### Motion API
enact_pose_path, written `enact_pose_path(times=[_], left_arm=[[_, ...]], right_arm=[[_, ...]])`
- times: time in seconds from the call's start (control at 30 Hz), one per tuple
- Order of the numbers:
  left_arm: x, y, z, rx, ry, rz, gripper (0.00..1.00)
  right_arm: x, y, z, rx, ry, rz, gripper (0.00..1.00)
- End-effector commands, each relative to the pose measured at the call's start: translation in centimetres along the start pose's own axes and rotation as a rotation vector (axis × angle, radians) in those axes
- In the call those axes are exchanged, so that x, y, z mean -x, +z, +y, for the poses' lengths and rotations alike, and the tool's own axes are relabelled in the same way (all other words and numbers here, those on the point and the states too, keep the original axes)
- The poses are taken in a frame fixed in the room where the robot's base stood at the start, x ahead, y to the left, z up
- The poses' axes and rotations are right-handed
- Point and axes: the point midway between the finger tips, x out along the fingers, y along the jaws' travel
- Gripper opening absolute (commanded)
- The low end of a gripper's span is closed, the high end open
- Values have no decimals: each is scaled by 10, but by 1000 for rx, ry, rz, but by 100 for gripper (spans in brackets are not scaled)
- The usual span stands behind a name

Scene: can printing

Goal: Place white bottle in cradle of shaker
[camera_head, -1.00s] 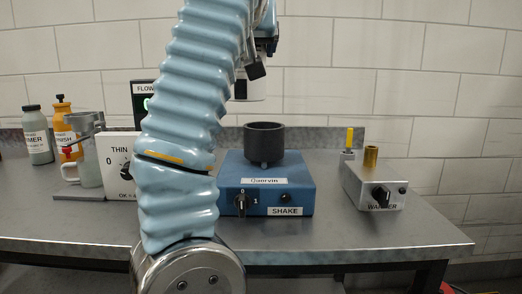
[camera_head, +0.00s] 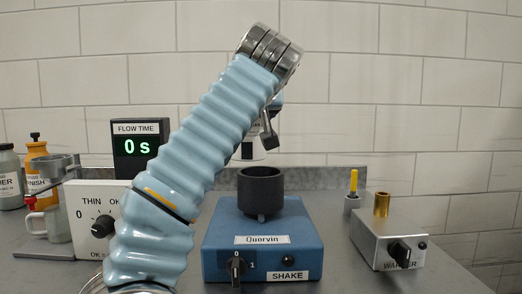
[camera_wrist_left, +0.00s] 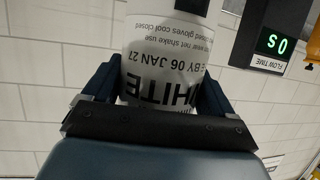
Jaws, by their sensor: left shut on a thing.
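The white bottle (camera_wrist_left: 160,60) shows in the left wrist view with "WHITE" lettering upside down in the picture. My left gripper (camera_wrist_left: 155,85) is shut on it, one finger on each side. In the head view the bottle (camera_head: 250,150) is partly hidden behind my left arm, held in the air just above and behind the rim of the dark round cradle. The cradle (camera_head: 261,190) is an open cup on top of the blue shaker (camera_head: 300,228), and nothing shows standing up out of it. The shaker's knob (camera_head: 235,268) is at its front. My right gripper is out of view.
The flow time display (camera_head: 137,146) reads 0 s, left of the arm. A white THIN/OK box (camera_head: 85,215), a metal cup (camera_head: 52,190) and orange (camera_head: 38,155) and grey-green (camera_head: 8,180) bottles stand left. The warmer (camera_head: 385,235), with a brass cylinder (camera_head: 382,204), stands right.

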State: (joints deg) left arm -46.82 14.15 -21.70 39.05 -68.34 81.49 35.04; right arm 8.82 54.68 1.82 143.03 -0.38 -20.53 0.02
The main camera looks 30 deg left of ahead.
Motion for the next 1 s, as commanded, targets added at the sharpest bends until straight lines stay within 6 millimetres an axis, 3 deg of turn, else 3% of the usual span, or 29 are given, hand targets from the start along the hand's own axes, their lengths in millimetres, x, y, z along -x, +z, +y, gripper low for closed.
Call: enact_pose_path(times=[0.1,0.47,0.7,1.0], left_arm=[[-12,14,9,2,2,3,17],[-30,31,25,2,2,4,17],[-47,65,32,4,4,4,17],[-47,64,32,4,3,5,17]], right_arm=[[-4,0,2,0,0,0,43],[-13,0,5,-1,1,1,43],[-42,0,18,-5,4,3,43],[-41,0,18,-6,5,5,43]])
